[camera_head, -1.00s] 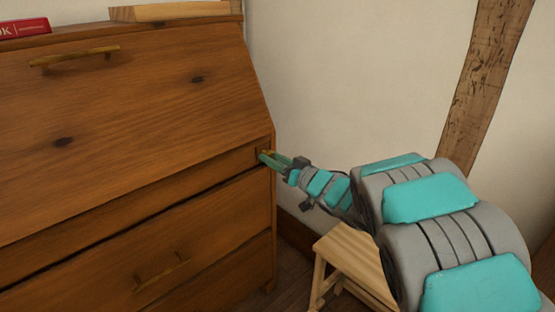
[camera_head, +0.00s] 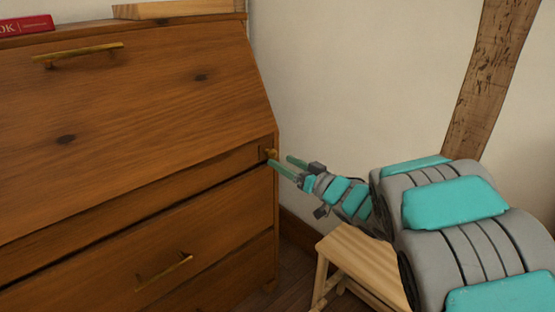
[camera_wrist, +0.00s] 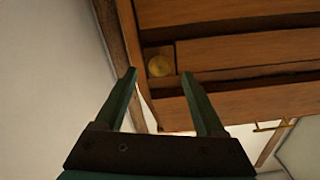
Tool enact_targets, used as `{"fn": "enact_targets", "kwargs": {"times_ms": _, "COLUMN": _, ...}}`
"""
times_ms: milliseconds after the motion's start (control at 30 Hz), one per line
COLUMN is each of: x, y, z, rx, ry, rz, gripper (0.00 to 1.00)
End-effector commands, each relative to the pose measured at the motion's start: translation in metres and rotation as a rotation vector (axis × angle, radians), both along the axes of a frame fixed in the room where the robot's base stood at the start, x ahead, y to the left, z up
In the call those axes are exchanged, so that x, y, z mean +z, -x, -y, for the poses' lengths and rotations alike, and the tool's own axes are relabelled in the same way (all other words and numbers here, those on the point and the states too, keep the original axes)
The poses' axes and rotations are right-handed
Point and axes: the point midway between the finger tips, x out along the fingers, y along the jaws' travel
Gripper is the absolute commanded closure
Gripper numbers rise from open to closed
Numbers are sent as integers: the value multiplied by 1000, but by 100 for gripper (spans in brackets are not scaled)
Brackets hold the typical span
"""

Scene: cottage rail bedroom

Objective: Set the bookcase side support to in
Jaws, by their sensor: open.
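The wooden bookcase (camera_head: 130,130) has a slanted front panel with drawers below it. The side support is a narrow piece at the right end of the rail under the slanted panel, with a small round brass knob (camera_head: 270,153). The knob also shows in the wrist view (camera_wrist: 160,65). The support's front looks about level with the rail. My gripper (camera_head: 279,160) is open and empty, just to the right of the knob. In the wrist view its two fingers (camera_wrist: 166,84) are spread, with the knob beyond their tips and apart from them.
A small wooden stool (camera_head: 360,262) stands below my arm. A red book (camera_head: 25,26) and a wooden board (camera_head: 175,10) lie on top of the bookcase. The pale wall (camera_head: 360,70) is behind, with a timber post (camera_head: 485,75) at right.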

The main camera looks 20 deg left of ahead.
Motion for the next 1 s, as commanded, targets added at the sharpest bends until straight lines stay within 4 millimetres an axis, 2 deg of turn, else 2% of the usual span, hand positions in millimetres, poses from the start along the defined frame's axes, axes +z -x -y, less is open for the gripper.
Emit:
{"fn": "enact_targets", "kwargs": {"times_ms": 100, "x": 1, "y": 6, "z": 18, "rx": -4, "ry": 1, "rz": 3, "gripper": 28}}
{"fn": "enact_targets", "kwargs": {"times_ms": 267, "x": 1, "y": 12, "z": 31, "rx": -1, "ry": 0, "rz": 1, "gripper": 28}}
{"fn": "enact_targets", "kwargs": {"times_ms": 767, "x": 1, "y": 14, "z": 33, "rx": -1, "ry": 0, "rz": 2, "gripper": 28}}
{"fn": "enact_targets", "kwargs": {"times_ms": 867, "x": 1, "y": 8, "z": 40, "rx": -30, "ry": 17, "rz": 7, "gripper": 28}}
{"fn": "enact_targets", "kwargs": {"times_ms": 967, "x": 4, "y": -10, "z": 61, "rx": -121, "ry": 68, "rz": 22, "gripper": 28}}
{"fn": "enact_targets", "kwargs": {"times_ms": 1000, "x": 5, "y": -20, "z": 76, "rx": -178, "ry": 101, "rz": 28, "gripper": 28}}
